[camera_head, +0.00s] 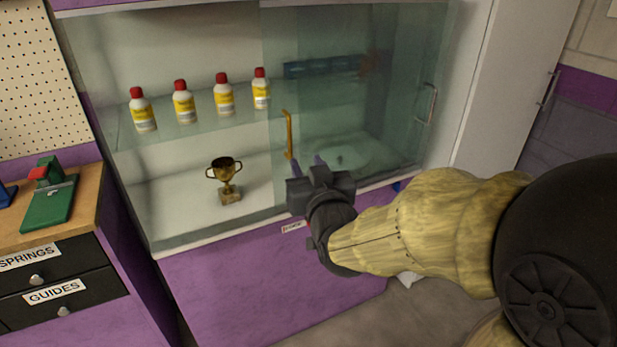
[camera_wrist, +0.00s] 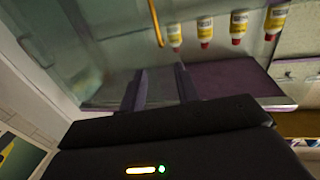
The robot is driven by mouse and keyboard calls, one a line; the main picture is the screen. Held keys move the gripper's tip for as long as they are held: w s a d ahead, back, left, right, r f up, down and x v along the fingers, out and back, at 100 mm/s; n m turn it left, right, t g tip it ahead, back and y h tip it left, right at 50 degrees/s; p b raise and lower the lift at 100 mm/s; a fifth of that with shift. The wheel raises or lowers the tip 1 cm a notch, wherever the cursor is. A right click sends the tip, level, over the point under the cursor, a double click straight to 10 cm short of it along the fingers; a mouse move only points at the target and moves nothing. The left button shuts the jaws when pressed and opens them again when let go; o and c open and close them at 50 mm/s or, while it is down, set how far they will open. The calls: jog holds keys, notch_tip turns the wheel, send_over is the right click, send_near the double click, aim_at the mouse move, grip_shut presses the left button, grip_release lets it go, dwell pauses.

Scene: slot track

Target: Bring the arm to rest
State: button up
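My gripper (camera_head: 308,164) is in front of the glass cabinet, near the lower end of a brass handle (camera_head: 288,134) on a glass door. In the wrist view its two dark fingers (camera_wrist: 158,88) stand apart with nothing between them, so it is open and empty. The brass handle also shows in the wrist view (camera_wrist: 156,22), beyond the fingertips. I cannot tell how far the fingertips are from the glass. My arm (camera_head: 420,225) reaches in from the right.
The cabinet's left part looks uncovered; a trophy (camera_head: 226,181) stands on its floor. Several red-capped bottles (camera_head: 184,102) stand on the glass shelf (camera_head: 205,117). A silver handle (camera_head: 431,103) is at the right. A drawer bench (camera_head: 90,215) with a green tool (camera_head: 50,203) stands at the left.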

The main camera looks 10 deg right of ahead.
dwell(0.3)
jog(key=s+d+f+g, duration=0.1)
jog(key=s+f+g, duration=0.1)
jog(key=f+g, duration=0.35)
jog(key=s+d+f+g, duration=0.1)
jog(key=s+f+g, duration=0.15)
jog(key=f, duration=0.65)
jog(key=s+d+f+g+h, duration=0.1)
jog(key=s+d+f+g, duration=0.2)
jog(key=s+f+g, duration=0.6)
notch_tip(320, 180, up, 20)
jog(key=s+t+p, duration=0.1)
jog(key=p, duration=1.8)
jog(key=shift+a+m+t, duration=0.25)
jog(key=shift+m+t, duration=0.05)
jog(key=shift+m, duration=0.1)
jog(key=shift+s, duration=0.1)
jog(key=shift+f, duration=0.1)
